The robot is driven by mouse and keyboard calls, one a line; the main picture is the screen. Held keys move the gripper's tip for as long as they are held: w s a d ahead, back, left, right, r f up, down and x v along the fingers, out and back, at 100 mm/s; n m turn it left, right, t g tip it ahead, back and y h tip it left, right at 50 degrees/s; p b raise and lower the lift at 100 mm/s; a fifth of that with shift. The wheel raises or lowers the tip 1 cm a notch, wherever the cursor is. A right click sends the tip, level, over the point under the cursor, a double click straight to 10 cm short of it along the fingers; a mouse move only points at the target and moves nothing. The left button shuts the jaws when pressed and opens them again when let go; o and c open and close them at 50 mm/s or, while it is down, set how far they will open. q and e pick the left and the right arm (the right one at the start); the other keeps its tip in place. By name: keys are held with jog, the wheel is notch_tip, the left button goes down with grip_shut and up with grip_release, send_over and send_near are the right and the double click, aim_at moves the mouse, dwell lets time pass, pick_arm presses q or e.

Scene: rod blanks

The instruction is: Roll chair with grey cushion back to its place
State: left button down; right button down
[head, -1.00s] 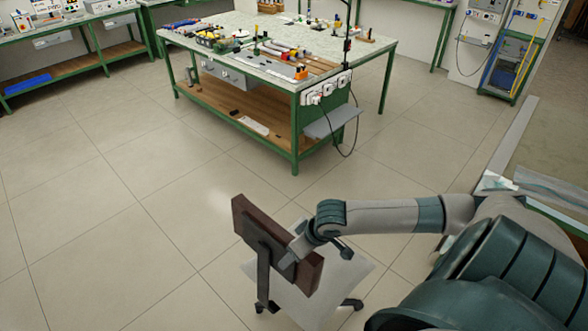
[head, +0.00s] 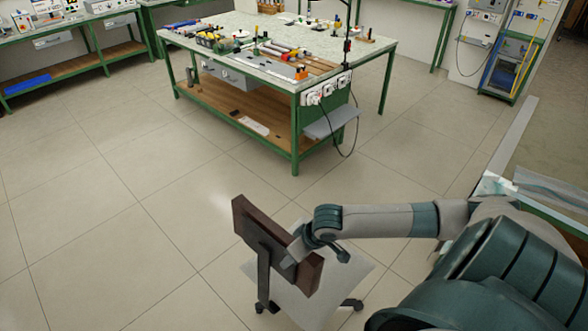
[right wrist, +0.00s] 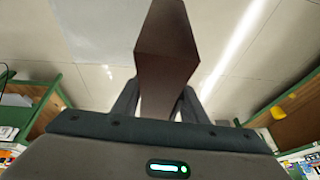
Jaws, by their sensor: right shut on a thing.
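The chair stands on the floor in the lower middle of the head view, with a dark brown backrest (head: 262,238), a light grey seat cushion (head: 338,290) and dark wheeled feet. My right gripper (head: 300,248) is shut on the right part of the backrest's top edge. In the right wrist view the brown backrest (right wrist: 168,55) stands between the two fingers of my right gripper (right wrist: 157,100). My right arm hides part of the seat. My left gripper is not in view.
A green-framed workbench (head: 294,120) with tools on top and a wooden lower shelf stands ahead of the chair. Another bench (head: 75,60) is at the far left. A bench edge (head: 540,190) is at the right. The tiled floor (head: 110,220) to the left is clear.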

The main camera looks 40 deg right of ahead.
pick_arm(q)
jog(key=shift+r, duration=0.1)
pick_arm(e)
jog(key=shift+s+d, duration=0.1)
